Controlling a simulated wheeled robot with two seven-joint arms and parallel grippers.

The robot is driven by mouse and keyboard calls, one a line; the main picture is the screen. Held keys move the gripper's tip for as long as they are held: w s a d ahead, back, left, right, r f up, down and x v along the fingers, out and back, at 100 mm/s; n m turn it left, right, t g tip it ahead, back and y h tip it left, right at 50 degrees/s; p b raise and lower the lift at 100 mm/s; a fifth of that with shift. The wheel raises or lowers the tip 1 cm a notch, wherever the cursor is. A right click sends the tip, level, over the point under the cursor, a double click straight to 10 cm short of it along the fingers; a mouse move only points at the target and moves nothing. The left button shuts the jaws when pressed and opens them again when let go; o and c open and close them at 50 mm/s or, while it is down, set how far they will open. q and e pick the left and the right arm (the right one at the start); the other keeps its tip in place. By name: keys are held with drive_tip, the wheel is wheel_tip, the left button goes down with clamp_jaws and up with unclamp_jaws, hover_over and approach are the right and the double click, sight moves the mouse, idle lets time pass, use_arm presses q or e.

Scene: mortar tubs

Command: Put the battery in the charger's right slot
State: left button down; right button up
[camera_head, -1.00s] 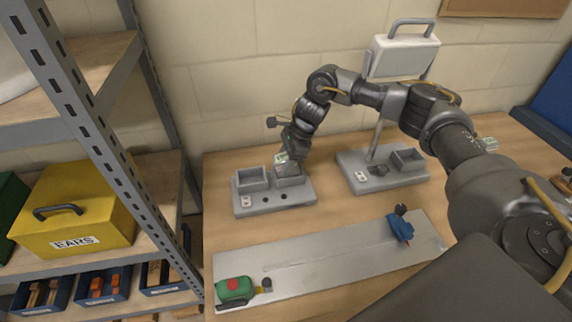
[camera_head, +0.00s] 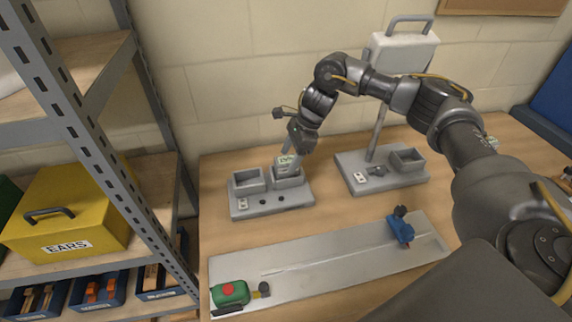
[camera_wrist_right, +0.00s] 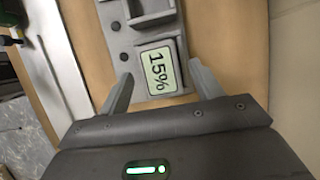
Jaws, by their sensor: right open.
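The charger (camera_head: 272,204) is a grey block with two square slots side by side on the wooden bench. The battery (camera_head: 285,161), with a pale green top, is in the charger's right slot, its top showing above the rim. In the right wrist view the battery's top (camera_wrist_right: 159,69) reads 15%, and the slot's walls hide its lower part. My right gripper (camera_head: 289,157) is just above the battery. Its fingers (camera_wrist_right: 163,85) are apart, one on each side of the battery, with gaps visible. The left slot (camera_head: 249,180) looks empty. My left gripper is out of view.
A second grey base (camera_head: 382,178) with a post and one box stands to the right. A metal plate (camera_head: 325,262) in front carries a green device (camera_head: 231,293) and a blue tool (camera_head: 400,229). Shelving with a yellow case (camera_head: 68,212) stands at left.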

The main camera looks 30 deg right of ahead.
drive_tip(key=shift+b+v, duration=0.55)
drive_tip(key=shift+v, duration=1.65)
drive_tip(key=shift+a, duration=0.1)
